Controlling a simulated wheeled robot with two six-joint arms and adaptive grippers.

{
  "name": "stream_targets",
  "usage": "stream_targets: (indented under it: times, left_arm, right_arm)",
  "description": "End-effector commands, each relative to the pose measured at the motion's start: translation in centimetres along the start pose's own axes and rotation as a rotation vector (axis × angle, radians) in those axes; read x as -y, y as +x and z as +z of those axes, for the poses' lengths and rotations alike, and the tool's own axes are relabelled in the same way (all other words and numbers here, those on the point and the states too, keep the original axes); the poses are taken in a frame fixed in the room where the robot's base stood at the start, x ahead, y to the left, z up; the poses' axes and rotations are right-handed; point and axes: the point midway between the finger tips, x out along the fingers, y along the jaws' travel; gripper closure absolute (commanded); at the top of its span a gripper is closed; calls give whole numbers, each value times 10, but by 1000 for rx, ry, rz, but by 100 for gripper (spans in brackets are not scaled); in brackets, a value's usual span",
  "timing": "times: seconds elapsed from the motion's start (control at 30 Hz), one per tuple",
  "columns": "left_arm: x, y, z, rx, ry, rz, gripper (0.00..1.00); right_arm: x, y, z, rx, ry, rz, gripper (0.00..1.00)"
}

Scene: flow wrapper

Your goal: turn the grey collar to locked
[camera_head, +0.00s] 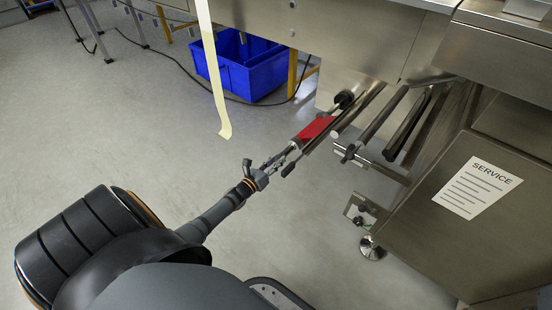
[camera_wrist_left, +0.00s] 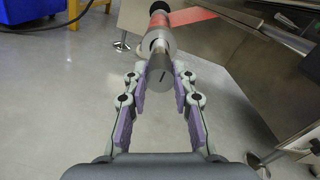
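The grey collar (camera_wrist_left: 160,72) sits at the near end of a spindle in the left wrist view, with a short dark line on its end face. A red roll (camera_head: 316,129) is on the spindle behind it and also shows in the wrist view (camera_wrist_left: 159,22). My left gripper (camera_wrist_left: 160,76) has one finger on each side of the collar; whether the pads touch it is unclear. In the head view the left gripper (camera_head: 292,153) is at the spindle's near end and largely hides the collar. My right gripper is not in view.
The steel machine (camera_head: 480,205) with a service sheet (camera_head: 477,187) fills the right side. Bare rollers (camera_head: 383,112) lie just right of the red roll. A pale film strip (camera_head: 212,70) hangs left of it.

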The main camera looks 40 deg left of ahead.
Motion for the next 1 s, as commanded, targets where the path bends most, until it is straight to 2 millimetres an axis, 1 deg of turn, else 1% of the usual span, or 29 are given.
stream_targets:
  times: [0.03, 0.17, 0.43, 0.53, 0.57, 0.67, 0.8, 0.9, 1.0]
  left_arm:
    - [0, 0, -1, -2, 1, 0, 69]
    - [0, 0, -1, -1, 1, 0, 51]
    - [0, 0, 0, -1, 0, 0, 51]
    - [-1, -8, -1, -3, 0, 1, 51]
    - [-1, -12, -1, -3, 1, 0, 51]
    - [0, -33, -2, -5, 1, 0, 51]
    - [0, -68, -2, -6, 2, -1, 51]
    - [0, -90, -2, -5, 1, -1, 51]
    - [0, -107, -1, -3, 0, -1, 51]
  right_arm:
    - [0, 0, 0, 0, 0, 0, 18]
    - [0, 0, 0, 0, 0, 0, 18]
    - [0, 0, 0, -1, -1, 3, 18]
    - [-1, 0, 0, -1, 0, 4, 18]
    - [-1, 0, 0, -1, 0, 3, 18]
    - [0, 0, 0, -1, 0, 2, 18]
    - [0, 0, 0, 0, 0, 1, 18]
    - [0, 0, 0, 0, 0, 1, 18]
    - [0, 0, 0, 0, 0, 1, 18]
